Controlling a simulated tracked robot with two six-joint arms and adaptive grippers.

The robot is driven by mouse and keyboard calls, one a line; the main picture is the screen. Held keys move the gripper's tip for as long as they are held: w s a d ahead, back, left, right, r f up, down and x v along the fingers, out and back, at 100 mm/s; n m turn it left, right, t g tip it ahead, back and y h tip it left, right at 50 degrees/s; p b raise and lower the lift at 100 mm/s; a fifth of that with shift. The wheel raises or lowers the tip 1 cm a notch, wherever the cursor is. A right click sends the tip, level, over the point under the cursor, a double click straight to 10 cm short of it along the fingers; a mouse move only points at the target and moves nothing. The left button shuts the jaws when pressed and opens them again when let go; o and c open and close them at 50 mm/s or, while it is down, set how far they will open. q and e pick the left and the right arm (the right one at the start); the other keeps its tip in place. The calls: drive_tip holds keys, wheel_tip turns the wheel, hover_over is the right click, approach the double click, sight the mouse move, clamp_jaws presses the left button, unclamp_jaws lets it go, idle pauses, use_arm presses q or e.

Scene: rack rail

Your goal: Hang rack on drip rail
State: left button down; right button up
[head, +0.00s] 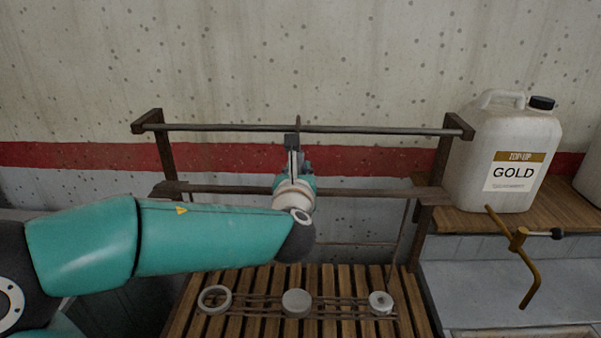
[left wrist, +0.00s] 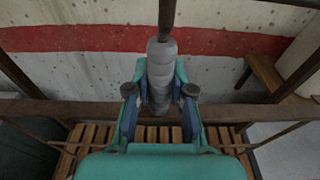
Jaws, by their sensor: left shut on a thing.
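The drip rail (head: 390,131) is a thin grey bar between two rusty posts. The rack has a brown top bar (head: 235,189), thin rods going down, and a low wire tier carrying a ring (head: 214,299), a grey disc (head: 296,303) and a knobbed disc (head: 380,303). My left gripper (head: 293,158) is shut on the rack's grey wrapped grip (left wrist: 161,72), which sits between its fingers in the left wrist view (left wrist: 160,95). A brown hook (head: 298,121) rises above the grip at the rail. I cannot tell whether it rests on the rail. My right gripper is not in view.
A white jug labelled GOLD (head: 505,150) stands on a wooden shelf (head: 470,220) at the right. A bent brass pipe (head: 520,250) is in front of it. Wooden slats (head: 250,325) lie below the rack. A concrete wall (head: 300,60) with a red band is behind.

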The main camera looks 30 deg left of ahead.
use_arm(q)
drive_tip(key=shift+w+a+r, duration=0.2)
drive_tip(key=shift+w+a, duration=0.05)
drive_tip(key=shift+w, duration=0.1)
idle(0.4)
drive_tip(key=shift+x, duration=1.1)
drive_tip(key=shift+w+a+r, duration=0.15)
drive_tip(key=shift+x, duration=0.85)
drive_tip(key=shift+r, duration=0.1)
drive_tip(key=shift+b, duration=0.35)
